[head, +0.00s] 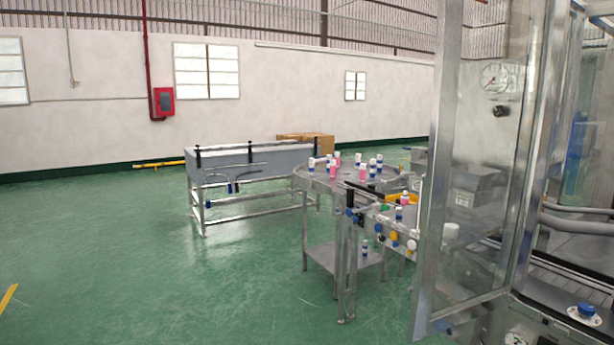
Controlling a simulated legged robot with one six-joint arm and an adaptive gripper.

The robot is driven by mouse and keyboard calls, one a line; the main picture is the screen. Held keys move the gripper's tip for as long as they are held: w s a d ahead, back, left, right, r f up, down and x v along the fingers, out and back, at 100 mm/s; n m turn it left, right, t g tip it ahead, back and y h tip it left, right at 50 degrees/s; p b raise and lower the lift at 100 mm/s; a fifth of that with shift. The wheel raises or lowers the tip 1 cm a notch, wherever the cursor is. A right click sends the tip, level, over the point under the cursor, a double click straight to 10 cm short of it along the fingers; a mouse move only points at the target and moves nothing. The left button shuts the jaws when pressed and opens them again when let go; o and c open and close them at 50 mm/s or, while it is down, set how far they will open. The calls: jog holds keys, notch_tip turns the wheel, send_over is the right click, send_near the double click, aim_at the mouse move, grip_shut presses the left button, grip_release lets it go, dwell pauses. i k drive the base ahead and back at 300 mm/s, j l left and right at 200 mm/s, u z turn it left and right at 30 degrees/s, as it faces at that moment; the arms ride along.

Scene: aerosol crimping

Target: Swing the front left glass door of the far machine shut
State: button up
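A glass door (440,150) with a metal frame stands close on the right in the head view. It is swung outward from a machine (575,150) at the right edge, and its lower corner reaches out over the green floor. A gauge and a dark knob show at the upper part of the glass. The machine is cut off by the picture edge, so whether this is the far one I cannot tell. My gripper is not in view.
A round steel table (315,181) with several pink and white bottles stands left of the door. A grey conveyor-like bench (240,155) stands behind. A blue-capped part (586,311) sits at lower right.

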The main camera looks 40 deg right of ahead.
aim_at(423, 324)
jog(key=i+u, duration=0.3)
jog(key=i, duration=0.45)
jog(key=i+l+u, duration=0.15)
jog(key=i+u, duration=0.15)
jog(key=i, duration=0.4)
jog(key=i+z, duration=0.2)
jog(key=z, duration=0.15)
jog(key=i+j+z, duration=0.1)
jog(key=z, duration=0.2)
jog(key=i+j+z, duration=0.15)
jog(key=z, duration=0.2)
jog(key=i+z, duration=0.1)
jog(key=z, duration=3)
jog(key=i+j+z, duration=0.2)
jog(key=i+j, duration=0.2)
jog(key=j, duration=0.15)
jog(key=i+j+z, duration=0.1)
jog(key=j, duration=0.25)
jog(key=i, duration=0.1)
